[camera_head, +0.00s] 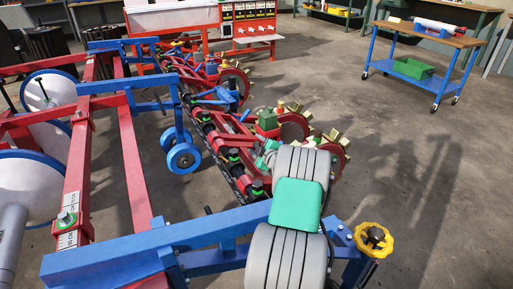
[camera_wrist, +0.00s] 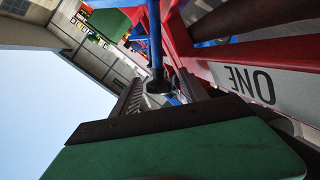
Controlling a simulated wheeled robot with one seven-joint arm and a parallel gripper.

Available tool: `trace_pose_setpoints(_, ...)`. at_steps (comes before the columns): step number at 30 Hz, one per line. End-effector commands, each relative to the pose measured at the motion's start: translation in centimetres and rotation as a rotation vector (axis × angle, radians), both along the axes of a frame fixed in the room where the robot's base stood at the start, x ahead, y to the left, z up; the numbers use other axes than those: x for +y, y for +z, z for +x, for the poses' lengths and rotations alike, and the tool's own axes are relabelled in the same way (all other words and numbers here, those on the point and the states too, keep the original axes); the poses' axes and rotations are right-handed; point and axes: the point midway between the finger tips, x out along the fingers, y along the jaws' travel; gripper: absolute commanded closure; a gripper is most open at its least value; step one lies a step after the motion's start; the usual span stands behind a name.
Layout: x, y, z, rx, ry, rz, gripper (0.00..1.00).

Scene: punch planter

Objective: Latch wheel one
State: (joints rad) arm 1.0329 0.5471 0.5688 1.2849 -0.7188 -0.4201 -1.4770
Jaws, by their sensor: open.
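In the wrist view, my gripper (camera_wrist: 158,90) is open, its two dark ribbed fingers apart. A dark rod with a round black end (camera_wrist: 158,84) shows between the fingers; I cannot tell whether either finger touches it. A grey plate (camera_wrist: 285,85) marked "ONE", upside down, sits on a red frame part to the right. In the head view, red wheels with brass-coloured blocks (camera_head: 334,147) stand beyond my grey and teal arm. I cannot tell which is wheel one. My arm hides the spot around my gripper there, and the latch's state cannot be read.
The planter's blue beam (camera_head: 110,257) and red rails (camera_head: 78,170) fill the left. A yellow handwheel (camera_head: 374,239) is at the lower right. A blue cart (camera_head: 412,68) with a wooden top stands at the back right. The concrete floor at right is clear.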

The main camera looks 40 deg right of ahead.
Motion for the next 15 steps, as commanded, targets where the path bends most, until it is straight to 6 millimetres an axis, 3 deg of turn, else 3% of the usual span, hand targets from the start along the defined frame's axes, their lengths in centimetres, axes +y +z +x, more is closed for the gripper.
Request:
trace_pose_setpoints(4,-0.07,0.02,-0.09,0.001,-0.001,0.0,0.48)
trace_pose_setpoints(15,-0.11,0.01,-0.16,0.001,-0.002,0.001,0.78)
